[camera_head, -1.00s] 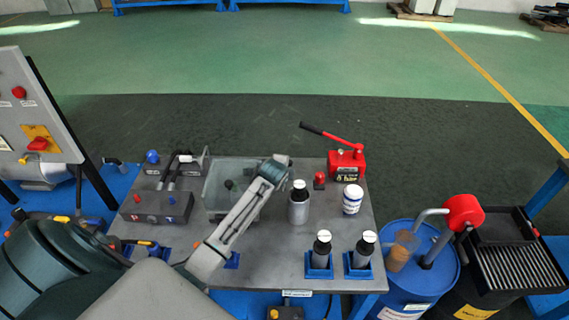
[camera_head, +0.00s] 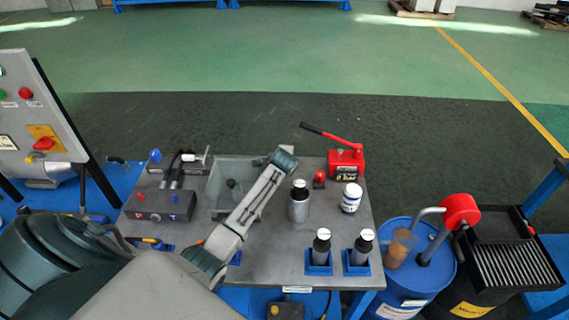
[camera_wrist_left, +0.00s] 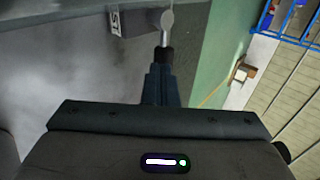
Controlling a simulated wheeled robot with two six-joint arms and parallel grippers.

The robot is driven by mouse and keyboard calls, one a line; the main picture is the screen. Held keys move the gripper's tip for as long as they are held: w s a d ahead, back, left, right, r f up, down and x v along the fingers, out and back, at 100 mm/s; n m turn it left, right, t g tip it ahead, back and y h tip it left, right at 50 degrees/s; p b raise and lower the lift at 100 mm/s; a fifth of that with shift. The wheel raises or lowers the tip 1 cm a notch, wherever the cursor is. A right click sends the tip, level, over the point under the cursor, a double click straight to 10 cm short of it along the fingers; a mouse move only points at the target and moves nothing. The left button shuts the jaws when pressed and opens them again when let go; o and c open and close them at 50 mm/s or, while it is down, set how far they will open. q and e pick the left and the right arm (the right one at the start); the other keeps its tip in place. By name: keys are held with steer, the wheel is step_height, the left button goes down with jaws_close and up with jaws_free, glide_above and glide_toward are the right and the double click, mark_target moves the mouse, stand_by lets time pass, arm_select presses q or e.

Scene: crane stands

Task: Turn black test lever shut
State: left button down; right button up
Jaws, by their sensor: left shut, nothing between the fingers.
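No lever can be surely told as the black test lever. A red hand pump (camera_head: 346,164) with a black-gripped red lever (camera_head: 325,133) stands at the back right of the grey bench (camera_head: 280,262). A valve block (camera_head: 160,204) and a small fitting with a silver handle (camera_head: 200,158) stand at the left. My left arm reaches over the bench in the head view; its fingers cannot be made out there. In the left wrist view my left gripper (camera_wrist_left: 163,55) is shut and empty, and a silver rounded paddle (camera_wrist_left: 167,20) shows just beyond the fingertips; contact is unclear.
A grey tray (camera_head: 225,208) is partly behind my arm. Several bottles (camera_head: 299,202) stand at the bench's middle and right. A control panel (camera_head: 38,125) stands at the left, a blue drum (camera_head: 405,285) at the right.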

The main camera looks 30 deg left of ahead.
arm_select(q)
steer(key=shift+w, duration=0.2)
arm_select(e)
steer(key=shift+d, duration=0.4)
arm_select(q)
steer(key=shift+s, duration=0.1)
